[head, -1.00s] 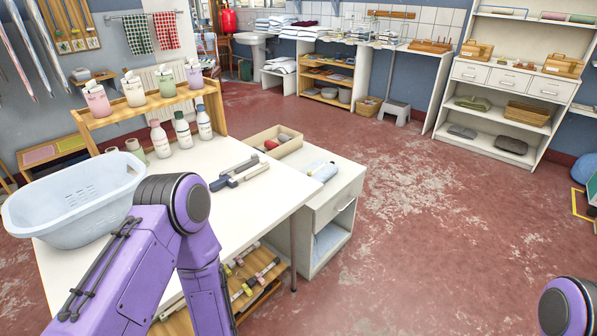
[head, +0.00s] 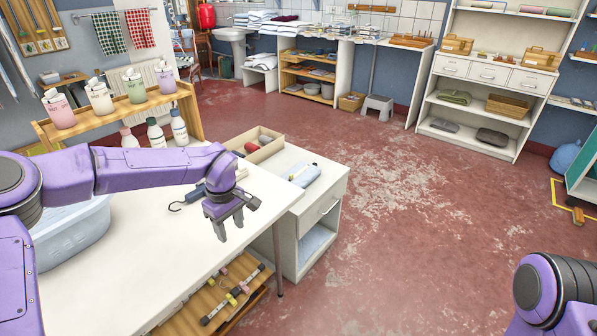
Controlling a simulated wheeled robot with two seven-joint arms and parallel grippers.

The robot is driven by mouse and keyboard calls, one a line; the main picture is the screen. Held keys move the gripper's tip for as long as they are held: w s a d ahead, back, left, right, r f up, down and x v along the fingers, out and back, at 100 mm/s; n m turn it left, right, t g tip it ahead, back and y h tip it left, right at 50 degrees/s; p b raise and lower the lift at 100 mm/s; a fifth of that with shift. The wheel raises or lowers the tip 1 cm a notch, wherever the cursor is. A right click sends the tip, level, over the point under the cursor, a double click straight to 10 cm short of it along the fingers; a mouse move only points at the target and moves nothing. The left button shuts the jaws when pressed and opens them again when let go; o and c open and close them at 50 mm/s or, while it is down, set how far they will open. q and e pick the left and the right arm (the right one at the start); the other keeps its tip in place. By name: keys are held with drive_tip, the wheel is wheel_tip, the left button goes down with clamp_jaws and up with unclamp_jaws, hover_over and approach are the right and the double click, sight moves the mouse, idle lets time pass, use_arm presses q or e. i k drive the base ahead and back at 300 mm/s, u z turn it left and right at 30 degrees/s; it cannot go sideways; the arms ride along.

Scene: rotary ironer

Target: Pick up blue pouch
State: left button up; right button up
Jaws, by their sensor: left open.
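A pale blue pouch-like item (head: 305,175) lies on top of the white cabinet at the right end of the white table. I take it for the blue pouch. My left gripper (head: 231,231) points down over the right end of the table, with its two fingers apart and nothing between them. It is to the left of the pouch and nearer to me, apart from it. My left arm crosses the table from the left. Of my right arm only a part shows at the lower right; its gripper is out of view.
A beige tray (head: 237,160) with a red and a grey item stands left of the pouch. A dark hooked tool (head: 188,198) lies on the table (head: 150,270), partly behind my arm. A pale blue basket (head: 75,240) is at left.

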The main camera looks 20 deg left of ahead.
sight(304, 173)
drive_tip(key=z, duration=0.05)
drive_tip(key=i, duration=1.75)
